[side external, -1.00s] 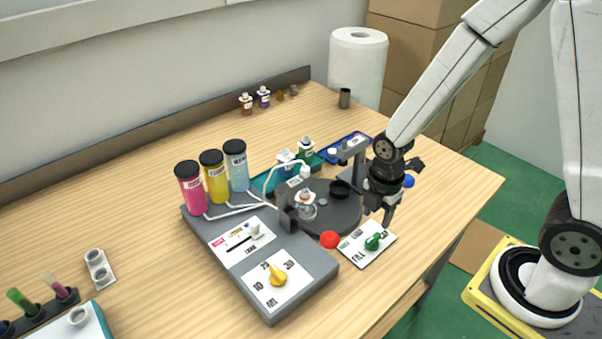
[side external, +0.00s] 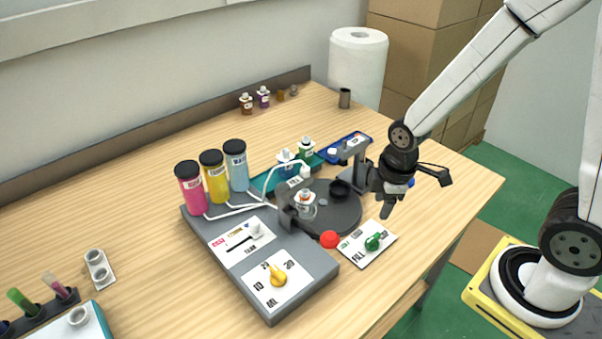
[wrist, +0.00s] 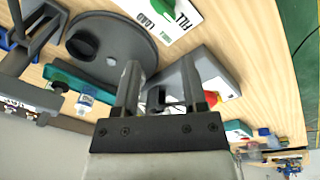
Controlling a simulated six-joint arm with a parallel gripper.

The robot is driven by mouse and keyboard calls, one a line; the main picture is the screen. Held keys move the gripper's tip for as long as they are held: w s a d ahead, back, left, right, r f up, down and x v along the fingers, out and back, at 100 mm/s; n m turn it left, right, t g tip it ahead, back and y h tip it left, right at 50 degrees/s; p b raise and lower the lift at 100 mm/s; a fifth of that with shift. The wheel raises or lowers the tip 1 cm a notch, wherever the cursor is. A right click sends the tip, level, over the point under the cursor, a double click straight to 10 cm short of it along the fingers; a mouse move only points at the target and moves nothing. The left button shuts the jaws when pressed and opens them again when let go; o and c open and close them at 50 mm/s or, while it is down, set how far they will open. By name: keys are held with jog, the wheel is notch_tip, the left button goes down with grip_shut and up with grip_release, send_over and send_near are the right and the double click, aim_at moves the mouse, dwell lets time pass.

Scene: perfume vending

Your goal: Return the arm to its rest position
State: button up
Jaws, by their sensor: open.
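My gripper (side external: 415,195) is open and empty in the side view, above the right side of the table near the fill/load panel (side external: 356,252). Its two fingers also show apart in the wrist view (wrist: 168,85), with nothing between them. The dispensing machine (side external: 312,268) stands to its left, with pink, yellow and blue cylinders at its back. A small bottle (side external: 305,204) with a white top sits at the edge of the dark round turntable (side external: 345,218). The turntable also shows in the wrist view (wrist: 128,47).
A grey post (side external: 352,178) stands close to the left of my gripper. A red button (side external: 329,240) and a green knob (side external: 373,242) are at the front. A paper roll (side external: 357,65) and cardboard boxes (side external: 410,45) are behind. The table's right edge is clear.

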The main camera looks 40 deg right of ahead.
jog(key=r+m, duration=0.1)
jog(key=m, duration=0.2)
jog(key=r+m+t, duration=0.1)
jog(key=m, duration=0.2)
jog(key=s+r+m, duration=0.1)
jog(key=m, duration=0.3)
jog(key=shift+d+r, duration=0.35)
